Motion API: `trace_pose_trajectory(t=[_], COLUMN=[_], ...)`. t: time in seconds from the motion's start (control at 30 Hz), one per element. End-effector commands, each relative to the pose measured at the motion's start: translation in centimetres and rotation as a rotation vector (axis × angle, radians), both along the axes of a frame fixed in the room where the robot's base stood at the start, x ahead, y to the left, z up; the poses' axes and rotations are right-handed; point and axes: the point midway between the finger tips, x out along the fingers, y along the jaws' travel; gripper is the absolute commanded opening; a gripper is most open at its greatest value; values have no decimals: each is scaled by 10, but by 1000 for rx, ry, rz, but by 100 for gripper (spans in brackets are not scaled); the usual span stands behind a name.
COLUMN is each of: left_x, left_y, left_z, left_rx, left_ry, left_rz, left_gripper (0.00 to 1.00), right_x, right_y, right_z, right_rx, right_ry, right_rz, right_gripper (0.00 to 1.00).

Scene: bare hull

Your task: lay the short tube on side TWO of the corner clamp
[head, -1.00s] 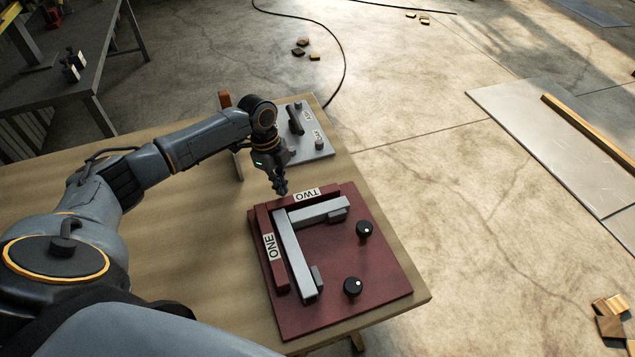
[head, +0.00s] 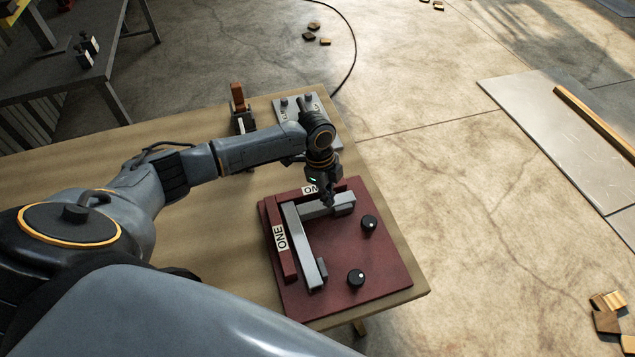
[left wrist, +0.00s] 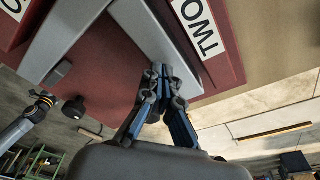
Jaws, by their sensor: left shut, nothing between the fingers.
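The dark red corner clamp (head: 335,248) lies at the table's right end. Its side ONE faces left; label TWO at the back is partly hidden by my left wrist, but reads clearly in the left wrist view (left wrist: 202,30). The short grey tube (head: 314,212) lies along side TWO, partly covered by my gripper; it also shows in the left wrist view (left wrist: 145,32). The long grey tube (head: 305,248) lies along side ONE. My left gripper (head: 328,202) is shut and empty, fingertips over the short tube; I cannot tell if they touch it.
Two black knobs (head: 356,278) stand on the clamp's plate. Behind it are a grey panel (head: 333,128) with pegs and an upright brown-topped holder (head: 238,98). The wooden table (head: 200,235) is bare on the left. Its right edge runs close to the clamp.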

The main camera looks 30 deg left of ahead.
Motion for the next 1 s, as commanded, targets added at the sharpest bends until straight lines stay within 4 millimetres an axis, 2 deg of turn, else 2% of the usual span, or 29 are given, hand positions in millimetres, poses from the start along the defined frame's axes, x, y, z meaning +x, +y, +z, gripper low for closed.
trace_pose_trajectory(t=[0.2, 0.47, 0.67, 0.9, 1.0], left_x=[0, -1, -1, -2, -2], left_y=[0, 1, 17, 17, 17], left_z=[-10, -11, -12, -12, -7], left_rx=[-2, 0, 2, 4, 5], left_ry=[-1, 2, 5, 7, 8], left_rz=[-1, -1, 0, -1, 0], left_gripper=[0, 0, 0, 0, 0], right_x=[3, 3, 3, 4, 3], right_y=[1, 3, 5, 5, 5], right_z=[-1, -1, -1, -1, 5], right_rx=[1, 4, 7, 6, 6], right_ry=[-5, -5, -6, -6, -6], right_rz=[0, -1, -1, -2, -2], right_gripper=[0, 0, 0, 0, 0])
